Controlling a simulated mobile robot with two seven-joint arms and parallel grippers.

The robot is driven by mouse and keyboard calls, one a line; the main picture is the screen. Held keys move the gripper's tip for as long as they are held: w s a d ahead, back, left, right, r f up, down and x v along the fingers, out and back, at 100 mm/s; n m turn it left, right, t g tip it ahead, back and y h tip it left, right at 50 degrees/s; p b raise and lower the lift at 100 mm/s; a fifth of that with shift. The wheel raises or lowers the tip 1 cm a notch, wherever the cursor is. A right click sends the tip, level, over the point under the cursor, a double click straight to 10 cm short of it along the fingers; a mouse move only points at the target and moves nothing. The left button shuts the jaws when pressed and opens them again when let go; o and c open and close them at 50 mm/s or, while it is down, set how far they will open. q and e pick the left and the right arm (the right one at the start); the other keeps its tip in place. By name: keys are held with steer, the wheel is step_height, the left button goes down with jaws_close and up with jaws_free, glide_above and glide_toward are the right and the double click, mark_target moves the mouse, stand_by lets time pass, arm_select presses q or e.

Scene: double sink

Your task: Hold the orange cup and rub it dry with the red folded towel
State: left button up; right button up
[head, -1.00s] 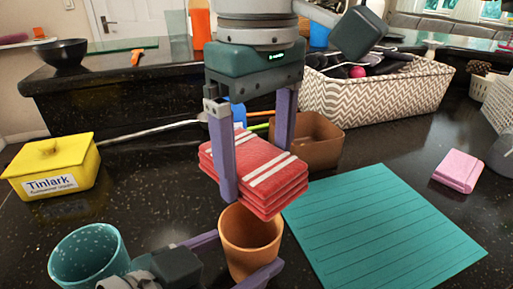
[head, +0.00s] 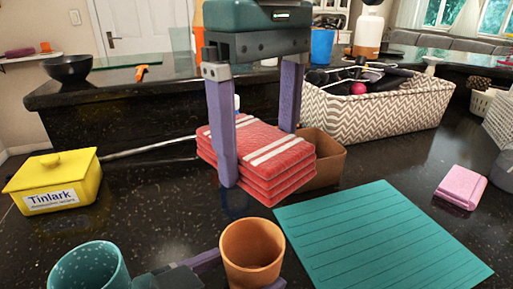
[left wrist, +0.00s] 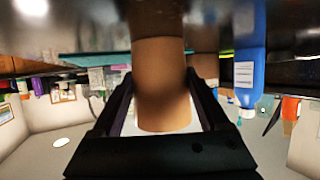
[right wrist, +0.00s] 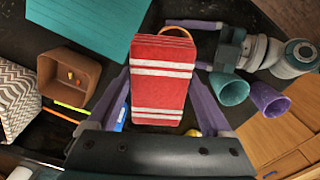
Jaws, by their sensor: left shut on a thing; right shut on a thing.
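The orange cup (head: 252,257) stands upright at the lower middle of the head view. My left gripper (head: 240,270) is shut on it, one finger on each side. The cup's side (left wrist: 160,85) fills the middle of the left wrist view. The red folded towel (head: 260,158) with white stripes is held above and behind the cup rim, with a small gap in the picture. My right gripper (head: 258,140) is shut on the towel from above. In the right wrist view the towel (right wrist: 163,90) hides most of the cup; only part of its rim (right wrist: 180,32) shows.
A teal cup (head: 90,268) stands left of the orange cup. A teal mat (head: 385,245) lies to the right, with a pink sponge (head: 461,187) beyond. A brown container (head: 325,160) and patterned basket (head: 380,108) stand behind. A yellow box (head: 52,180) is at left.

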arm_select(q)
steer(key=o, duration=1.3)
steer(key=shift+o, duration=0.2)
steer(key=v, duration=1.2)
arm_select(e)
steer(key=shift+m, duration=0.9)
steer(key=d+r, duration=0.1)
steer(key=d+r+p, duration=0.2)
steer(key=r, duration=0.1)
steer(key=shift+w+d, duration=0.35)
arm_select(q)
steer(key=s+a+r+n+g+y+p, duration=0.45)
steer(key=s+a+n+g+y, duration=0.2)
steer(key=s+a+y, duration=0.25)
arm_select(e)
steer(key=s+d+r+m, duration=0.7)
steer(key=d+r, duration=0.3)
steer(key=d, duration=0.3)
arm_select(q)
step_height(320, 180, up, 37)
steer(key=p, duration=3.8)
steer(key=shift+a, duration=0.3)
arm_select(e)
steer(key=s+r, duration=0.3)
steer(key=r, duration=1.4)
steer(key=s+r, duration=0.2)
steer(key=r, duration=1.6)
steer(key=shift+s+a+r, duration=0.15)
steer(key=shift+s+a, duration=0.15)
steer(key=shift+s, duration=0.1)
